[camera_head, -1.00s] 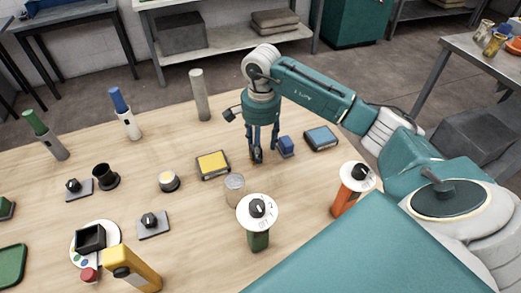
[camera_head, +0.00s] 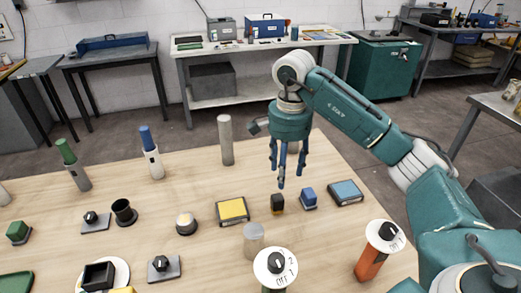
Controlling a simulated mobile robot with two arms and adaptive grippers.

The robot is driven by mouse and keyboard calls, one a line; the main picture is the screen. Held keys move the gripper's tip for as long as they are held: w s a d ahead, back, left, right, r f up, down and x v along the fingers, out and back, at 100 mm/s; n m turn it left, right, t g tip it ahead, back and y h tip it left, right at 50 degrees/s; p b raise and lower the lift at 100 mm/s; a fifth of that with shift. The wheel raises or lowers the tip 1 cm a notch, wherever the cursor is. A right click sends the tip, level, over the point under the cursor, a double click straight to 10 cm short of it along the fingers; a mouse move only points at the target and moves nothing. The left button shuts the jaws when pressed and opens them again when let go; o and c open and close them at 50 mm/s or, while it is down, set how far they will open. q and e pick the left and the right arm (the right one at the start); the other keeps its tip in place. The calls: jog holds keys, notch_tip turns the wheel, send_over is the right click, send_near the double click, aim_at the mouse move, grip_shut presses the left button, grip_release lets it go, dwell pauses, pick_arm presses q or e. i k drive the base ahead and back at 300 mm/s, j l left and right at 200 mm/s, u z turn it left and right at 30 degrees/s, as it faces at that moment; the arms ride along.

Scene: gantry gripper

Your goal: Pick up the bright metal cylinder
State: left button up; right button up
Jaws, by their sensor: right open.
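A tall grey metal cylinder (camera_head: 225,140) stands upright at the back of the wooden table, left of my right gripper. A shorter, paler, shiny cylinder (camera_head: 254,241) stands near the front, behind a white dial. I cannot tell for certain which is the bright metal one. My right gripper (camera_head: 284,172) points down with fingers apart and empty, above the table between the two cylinders in depth. It touches neither. My left gripper is not in view.
A yellow-topped block (camera_head: 232,211), a small blue block (camera_head: 308,198) and a flat blue box (camera_head: 346,192) are near the gripper. White dials on green and orange (camera_head: 370,262) bodies stand in front. Blue-capped (camera_head: 151,155) and green-capped (camera_head: 74,167) markers stand left.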

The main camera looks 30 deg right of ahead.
aim_at(253, 233)
jog(key=k+j, duration=0.15)
jog(key=k, duration=0.35)
jog(key=k+j, duration=0.2)
jog(key=k, duration=0.25)
jog(key=k+j, duration=0.15)
jog(key=k, duration=0.35)
jog(key=k+j, duration=0.2)
jog(key=k, duration=0.3)
